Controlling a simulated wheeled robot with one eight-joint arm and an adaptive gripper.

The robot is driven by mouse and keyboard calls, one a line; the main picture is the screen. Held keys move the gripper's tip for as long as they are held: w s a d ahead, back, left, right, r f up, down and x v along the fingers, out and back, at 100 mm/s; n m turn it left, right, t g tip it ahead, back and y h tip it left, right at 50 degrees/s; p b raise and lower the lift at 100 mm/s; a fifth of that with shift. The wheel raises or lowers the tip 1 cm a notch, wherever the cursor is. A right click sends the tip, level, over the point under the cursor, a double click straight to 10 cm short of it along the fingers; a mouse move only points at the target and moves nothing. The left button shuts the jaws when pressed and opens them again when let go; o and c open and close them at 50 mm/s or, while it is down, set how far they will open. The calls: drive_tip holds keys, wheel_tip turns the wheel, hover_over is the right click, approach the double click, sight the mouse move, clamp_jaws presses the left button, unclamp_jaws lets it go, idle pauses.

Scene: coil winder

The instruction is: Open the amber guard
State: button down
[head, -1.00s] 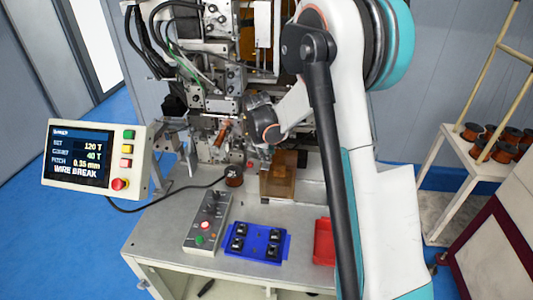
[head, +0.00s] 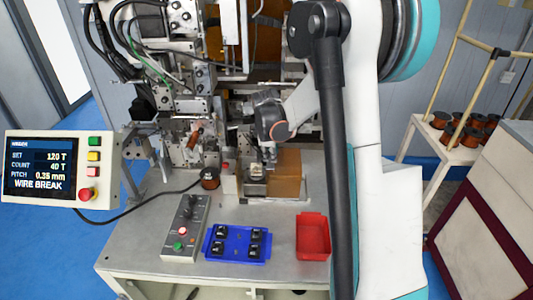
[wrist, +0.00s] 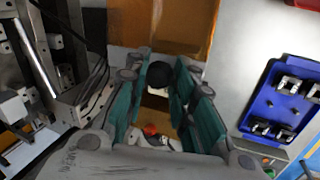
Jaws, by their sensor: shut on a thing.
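The amber guard (head: 286,174) is a see-through amber panel standing on the machine bench, at the right of the winding spot in the head view. It also shows at the top of the wrist view (wrist: 160,28). My gripper (head: 270,160) reaches down at the guard's left edge in the head view. In the wrist view my gripper (wrist: 158,90) has its teal-padded fingers around a round black knob (wrist: 160,74), shut on it. A small metal fixture (head: 257,174) shows uncovered left of the guard. My arm hides part of the machine behind.
The screen panel (head: 60,168) reads WIRE BREAK. A spool rack (head: 440,145) stands at right.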

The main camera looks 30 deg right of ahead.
drive_tip(key=c, duration=1.3)
unclamp_jaws()
drive_tip(key=v, duration=1.2)
